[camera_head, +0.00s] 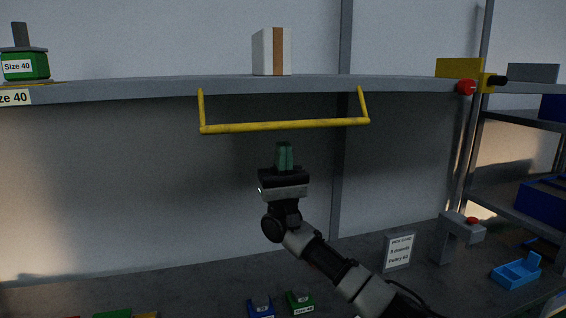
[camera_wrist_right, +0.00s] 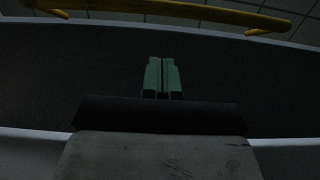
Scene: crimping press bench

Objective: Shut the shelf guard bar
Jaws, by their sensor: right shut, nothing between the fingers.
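The yellow shelf guard bar (camera_head: 285,126) hangs below the front edge of the grey shelf (camera_head: 180,87), held by two short yellow arms at its ends. It also shows across the top of the right wrist view (camera_wrist_right: 160,8). My right gripper (camera_head: 284,146) points up just below the middle of the bar, with a small visible gap between its tips and the bar. Its green fingers (camera_wrist_right: 162,62) are together with nothing between them. My left gripper does not show in either view.
A white and brown box (camera_head: 271,52) stands on the shelf above the bar. A green "Size 40" item (camera_head: 25,68) sits at the shelf's left. A red knob (camera_head: 465,87) is at its right end.

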